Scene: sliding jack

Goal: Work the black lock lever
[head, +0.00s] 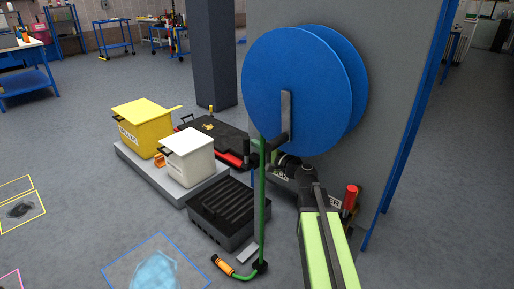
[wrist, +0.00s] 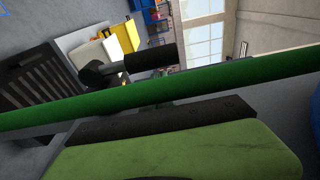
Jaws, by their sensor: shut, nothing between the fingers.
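A blue hose reel (head: 300,80) stands at the upper middle of the head view, with a grey crank bar (head: 286,108) on its face. A dark stub with a black grip (head: 255,146) is below the bar. A black cylinder (wrist: 150,57) also shows in the wrist view. I cannot tell which dark part is the lock lever. The green hose (head: 262,205) hangs down there and crosses the wrist view (wrist: 120,100) close up. My gripper (head: 280,158) is shut and empty beside the hose, below the reel. Its fingertips are partly hidden, and contact cannot be told.
A black ribbed crate (head: 230,212) stands on the floor below. A yellow bin (head: 143,122) and a white bin (head: 187,153) stand on a grey platform to the left. A grey panel (head: 400,110) rises behind the reel. A red cylinder (head: 350,198) is right of my arm.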

